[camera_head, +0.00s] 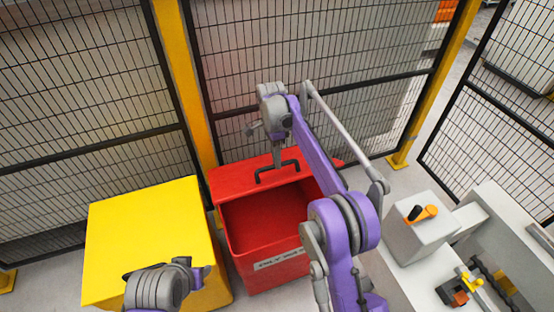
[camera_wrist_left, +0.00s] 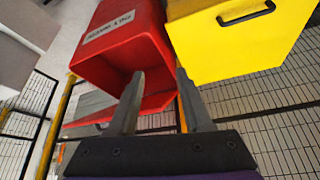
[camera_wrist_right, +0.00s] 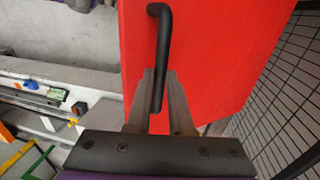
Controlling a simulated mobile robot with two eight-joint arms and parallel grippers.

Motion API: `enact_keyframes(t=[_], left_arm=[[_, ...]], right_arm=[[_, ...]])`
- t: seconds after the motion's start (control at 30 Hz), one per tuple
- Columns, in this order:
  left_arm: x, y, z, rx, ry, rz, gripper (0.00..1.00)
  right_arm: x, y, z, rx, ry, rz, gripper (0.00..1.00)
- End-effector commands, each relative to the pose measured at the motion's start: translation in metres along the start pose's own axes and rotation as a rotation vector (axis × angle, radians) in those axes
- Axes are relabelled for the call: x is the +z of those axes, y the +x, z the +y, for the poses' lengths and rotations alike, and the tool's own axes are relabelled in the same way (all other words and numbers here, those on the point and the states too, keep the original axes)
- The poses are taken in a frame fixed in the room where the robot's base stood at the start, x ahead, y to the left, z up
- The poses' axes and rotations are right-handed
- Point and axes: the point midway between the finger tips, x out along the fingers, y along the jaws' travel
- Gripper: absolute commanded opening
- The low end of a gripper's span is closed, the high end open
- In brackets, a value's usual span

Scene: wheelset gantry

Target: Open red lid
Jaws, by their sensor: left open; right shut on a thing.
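The red bin (camera_head: 275,255) stands in front of the fence, and its inside shows dark red and empty. Its red lid (camera_head: 240,176) is raised and tilted back toward the fence, with a black handle (camera_head: 277,172) on it. My right gripper (camera_head: 278,164) is shut on the black handle; the handle (camera_wrist_right: 159,60) runs between its fingers (camera_wrist_right: 160,85) in the right wrist view. My left gripper (camera_wrist_left: 160,75) is open and empty, and its fingers point toward the red bin (camera_wrist_left: 125,50) in the left wrist view. In the head view the left fingertips are hidden.
A closed yellow bin (camera_head: 145,235) stands left of the red one. A mesh fence with yellow posts (camera_head: 185,75) closes off the back. At right is a grey bench (camera_head: 420,235) with small orange and yellow parts. My right arm crosses over the red bin.

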Motion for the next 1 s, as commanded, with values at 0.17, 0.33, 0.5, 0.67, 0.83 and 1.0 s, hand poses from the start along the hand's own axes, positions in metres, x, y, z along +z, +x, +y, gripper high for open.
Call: enact_keyframes(t=[0.17,0.33,0.5,0.67,0.83,1.0], left_arm=[[-0.005,0.003,0.001,-0.013,0.075,-0.004,0.18],[-0.03,0.013,0.006,-0.077,0.419,-0.016,0.0],[-0.07,0.033,0.022,-0.189,0.944,-0.04,0.0],[-0.108,0.052,0.051,-0.316,1.436,-0.069,0.0],[-0.144,0.07,0.098,-0.487,1.935,-0.12,0.0],[-0.168,0.083,0.153,-0.689,2.356,-0.198,0.0]], right_arm=[[0.001,0.003,-0.004,-0.012,-0.001,0.0,0.0],[0.001,0.003,-0.004,-0.012,-0.001,-0.001,0.0],[0.001,0.003,-0.004,-0.012,-0.001,-0.001,0.0],[0.002,0.004,-0.004,-0.012,-0.002,-0.001,0.0],[0.002,0.004,-0.004,-0.012,-0.002,-0.002,0.0],[0.002,0.004,-0.004,-0.012,-0.002,-0.002,0.0]])
